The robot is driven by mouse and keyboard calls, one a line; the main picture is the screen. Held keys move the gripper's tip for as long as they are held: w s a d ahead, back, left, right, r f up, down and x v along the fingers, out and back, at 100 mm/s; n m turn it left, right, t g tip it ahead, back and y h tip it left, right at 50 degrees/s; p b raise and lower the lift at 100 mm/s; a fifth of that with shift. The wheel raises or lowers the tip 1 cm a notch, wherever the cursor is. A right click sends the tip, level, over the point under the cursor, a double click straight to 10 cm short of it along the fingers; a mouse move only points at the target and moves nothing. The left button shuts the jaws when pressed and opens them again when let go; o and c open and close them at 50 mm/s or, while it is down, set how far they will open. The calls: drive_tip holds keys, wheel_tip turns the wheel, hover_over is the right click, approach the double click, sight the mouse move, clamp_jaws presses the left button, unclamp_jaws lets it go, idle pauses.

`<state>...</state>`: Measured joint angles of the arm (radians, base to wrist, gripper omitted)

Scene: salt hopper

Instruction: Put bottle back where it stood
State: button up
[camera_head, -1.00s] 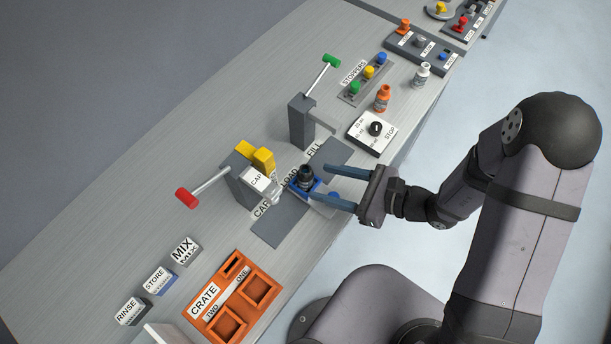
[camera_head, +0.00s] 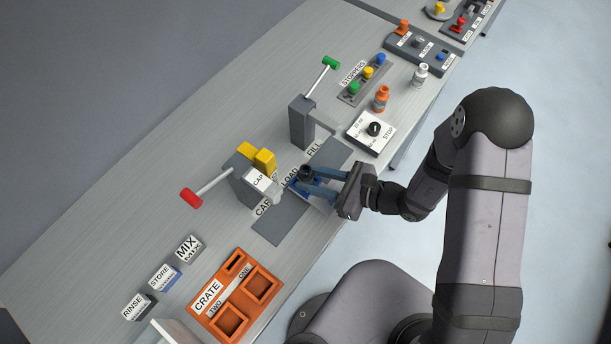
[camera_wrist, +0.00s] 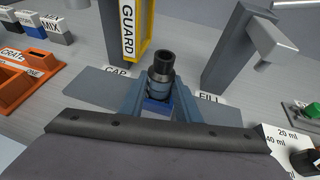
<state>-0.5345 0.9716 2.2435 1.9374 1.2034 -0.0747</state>
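A dark bottle (camera_head: 306,171) with a black top stands upright at the LOAD mark on a small blue holder (camera_head: 294,187). It also shows in the wrist view (camera_wrist: 161,68), with the blue holder (camera_wrist: 156,106) below it. My gripper (camera_head: 312,181) has its two blue fingers on either side of the bottle, closed in against it; the lower part of the bottle is partly hidden between them. An orange bottle (camera_head: 381,100) and a white bottle (camera_head: 420,76) stand farther back on the bench.
The grey CAP post (camera_head: 247,182) with a red-knobbed lever and yellow guard (camera_head: 264,161) stands close left of the bottle. The FILL post (camera_head: 301,124) with a green-knobbed lever is behind. The orange crate (camera_head: 209,292) lies in front, with empty compartments; bare bench separates it from the track.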

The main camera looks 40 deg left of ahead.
sight(311, 174)
drive_tip(key=shift+r, duration=0.15)
drive_tip(key=shift+c, duration=0.5)
drive_tip(key=shift+r+b, duration=0.8)
drive_tip(key=shift+r, duration=4.05)
drive_tip(key=shift+w+a+b, duration=0.15)
drive_tip(key=shift+a+b, duration=0.1)
drive_tip(key=shift+b, duration=0.1)
drive_tip(key=w+a+r+b, duration=0.2)
drive_tip(key=a+r+b, duration=0.1)
drive_tip(key=a+b, duration=0.2)
wheel_tip(311, 174, down, 13)
drive_tip(key=shift+f+p, duration=0.1)
drive_tip(key=shift+p, duration=0.55)
drive_tip(key=a, duration=0.1)
drive_tip(key=a+p, duration=0.1)
drive_tip(key=a, duration=0.1)
drive_tip(key=shift+s+a+f, duration=0.1)
drive_tip(key=shift+s, duration=0.25)
drive_tip(key=shift+a+f, duration=0.1)
drive_tip(key=shift+a, duration=0.3)
